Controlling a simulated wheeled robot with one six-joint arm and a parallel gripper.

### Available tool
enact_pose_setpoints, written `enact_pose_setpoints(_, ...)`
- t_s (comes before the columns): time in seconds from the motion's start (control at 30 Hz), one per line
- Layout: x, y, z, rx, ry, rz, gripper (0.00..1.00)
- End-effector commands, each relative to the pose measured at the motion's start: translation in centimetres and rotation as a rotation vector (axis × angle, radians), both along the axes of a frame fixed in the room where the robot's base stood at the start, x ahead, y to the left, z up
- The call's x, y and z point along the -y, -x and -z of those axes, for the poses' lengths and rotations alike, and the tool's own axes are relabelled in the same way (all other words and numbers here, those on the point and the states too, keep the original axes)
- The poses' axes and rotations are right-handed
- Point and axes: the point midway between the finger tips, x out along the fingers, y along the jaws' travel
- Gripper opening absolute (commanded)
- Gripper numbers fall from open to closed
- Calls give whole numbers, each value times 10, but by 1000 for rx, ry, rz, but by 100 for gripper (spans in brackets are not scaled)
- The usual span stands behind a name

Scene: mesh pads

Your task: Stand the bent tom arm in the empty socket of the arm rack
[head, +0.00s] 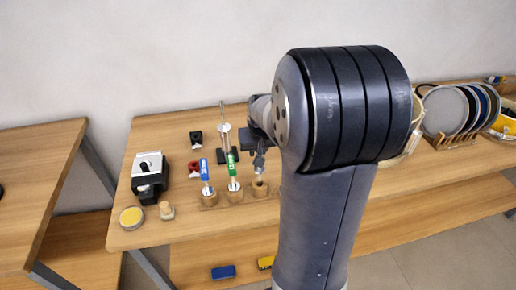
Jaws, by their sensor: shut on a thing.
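The wooden arm rack (222,203) stands near the front of the table, with round sockets in a row. A piece with a blue label (204,170) stands in its left socket and one with a green label (232,166) in its middle socket. My gripper (259,160) points down over the right socket (261,188) and is shut on a small grey metal piece, apparently the bent tom arm (259,175). Its lower end is at or just above the socket; I cannot tell whether it is inside. My arm hides the area to the right.
A black and silver device (150,176), a yellow round pad (131,217) and a wooden knob (166,210) are at the left. Small black and red pieces stand behind the rack. A rack of round pads (455,112) is at the right.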

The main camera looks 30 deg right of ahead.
Motion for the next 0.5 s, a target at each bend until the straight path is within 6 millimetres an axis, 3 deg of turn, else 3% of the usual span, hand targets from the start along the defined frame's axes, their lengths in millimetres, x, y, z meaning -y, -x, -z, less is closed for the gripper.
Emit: enact_pose_setpoints(0.5, 0, 0, 29, 0, 0, 0, 0)
